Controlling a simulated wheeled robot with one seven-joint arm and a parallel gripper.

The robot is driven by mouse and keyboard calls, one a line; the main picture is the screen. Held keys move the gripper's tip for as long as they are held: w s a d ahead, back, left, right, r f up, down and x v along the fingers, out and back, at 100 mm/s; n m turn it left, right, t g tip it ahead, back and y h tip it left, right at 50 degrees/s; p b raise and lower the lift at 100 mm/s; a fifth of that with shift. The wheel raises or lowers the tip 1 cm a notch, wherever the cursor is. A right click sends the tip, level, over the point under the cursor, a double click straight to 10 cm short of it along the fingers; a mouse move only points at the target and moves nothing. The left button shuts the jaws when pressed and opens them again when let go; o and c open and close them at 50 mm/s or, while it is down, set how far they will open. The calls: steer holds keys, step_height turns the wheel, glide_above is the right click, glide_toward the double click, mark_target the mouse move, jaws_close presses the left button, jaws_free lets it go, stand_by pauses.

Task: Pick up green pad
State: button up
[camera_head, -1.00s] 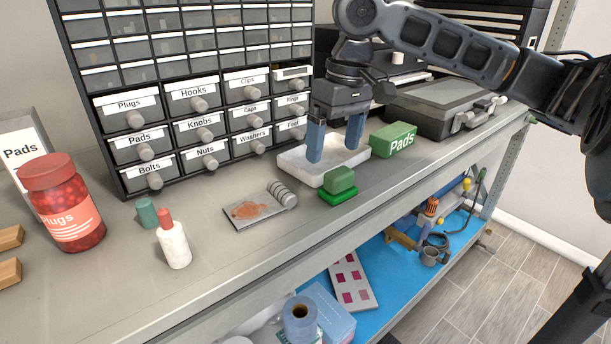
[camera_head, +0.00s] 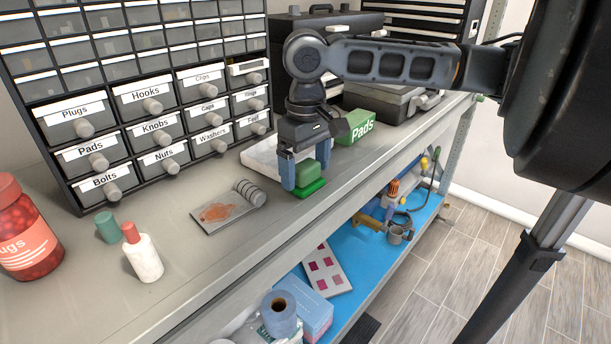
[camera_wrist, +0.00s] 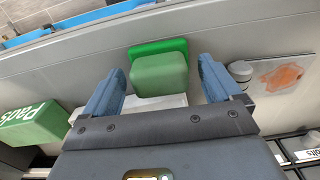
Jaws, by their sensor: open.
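The green pad (camera_head: 308,174) is a small block with a brighter green base, on the workbench near its front edge. It also shows in the wrist view (camera_wrist: 160,72), upper middle, between and a little beyond the fingertips. My gripper (camera_head: 305,178) is open, pointing down, with its blue fingers on either side of the pad in the head view. The wrist view shows my gripper (camera_wrist: 164,88) with gaps between both fingers and the pad. Contact is not visible. The gripper partly hides the white tray behind the pad.
The white tray (camera_head: 262,158) stands right behind the pad. A green box marked Pads (camera_head: 358,127) is to the right. A drawer cabinet (camera_head: 130,110) stands at the back left. A card (camera_head: 222,210), a white bottle (camera_head: 143,255) and a red jar (camera_head: 22,235) are further left.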

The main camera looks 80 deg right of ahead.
steer(key=shift+c, duration=0.3)
steer(key=c, duration=1)
steer(key=shift+r, duration=0.15)
